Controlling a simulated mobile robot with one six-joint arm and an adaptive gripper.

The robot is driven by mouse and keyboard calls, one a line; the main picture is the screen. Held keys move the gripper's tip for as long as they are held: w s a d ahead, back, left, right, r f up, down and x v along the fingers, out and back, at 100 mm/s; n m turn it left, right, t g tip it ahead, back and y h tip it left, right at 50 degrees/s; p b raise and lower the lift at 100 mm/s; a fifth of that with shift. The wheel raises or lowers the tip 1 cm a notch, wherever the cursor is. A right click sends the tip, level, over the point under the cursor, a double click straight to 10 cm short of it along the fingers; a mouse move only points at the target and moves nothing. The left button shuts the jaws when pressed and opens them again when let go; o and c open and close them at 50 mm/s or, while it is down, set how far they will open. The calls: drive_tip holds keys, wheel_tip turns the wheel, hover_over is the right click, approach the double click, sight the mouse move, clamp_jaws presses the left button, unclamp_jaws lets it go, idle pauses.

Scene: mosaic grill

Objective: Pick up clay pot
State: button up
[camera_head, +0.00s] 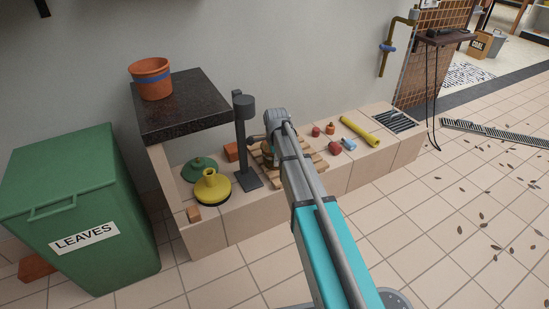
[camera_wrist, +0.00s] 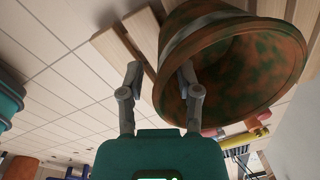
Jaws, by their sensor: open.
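A brown-orange clay pot with green patches and a grey band (camera_wrist: 225,50) fills the upper right of the wrist view, its open mouth facing the camera. In the head view only a small brown part of it (camera_head: 267,149) seems to show beside my arm. My gripper (camera_wrist: 160,67) is open. One finger is outside the pot's wall; the other overlaps its mouth, apparently inside the rim. Contact cannot be told. Another pot, orange with a blue band (camera_head: 151,82), stands upright on a dark slab at the left.
Wooden slats (camera_head: 315,160) lie under the brown pot. A dark post (camera_head: 243,140) stands close left of my arm. A yellow pot (camera_head: 211,187), small fruit-like items and a yellow roll (camera_head: 359,131) share the tiled bench. A green leaf bin (camera_head: 85,215) stands left.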

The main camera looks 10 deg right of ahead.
clamp_jaws()
idle(0.3)
drive_tip(key=shift+r, duration=0.1)
idle(0.4)
drive_tip(key=shift+r+p, duration=1.25)
drive_tip(key=shift+p, duration=0.05)
drive_tip(key=s+d+r+p, duration=0.8)
drive_tip(key=s+r+p, duration=0.2)
drive_tip(key=s, duration=0.1)
drive_tip(key=shift+s+r, duration=0.15)
drive_tip(key=shift+s, duration=0.05)
drive_tip(key=shift+d, duration=0.1)
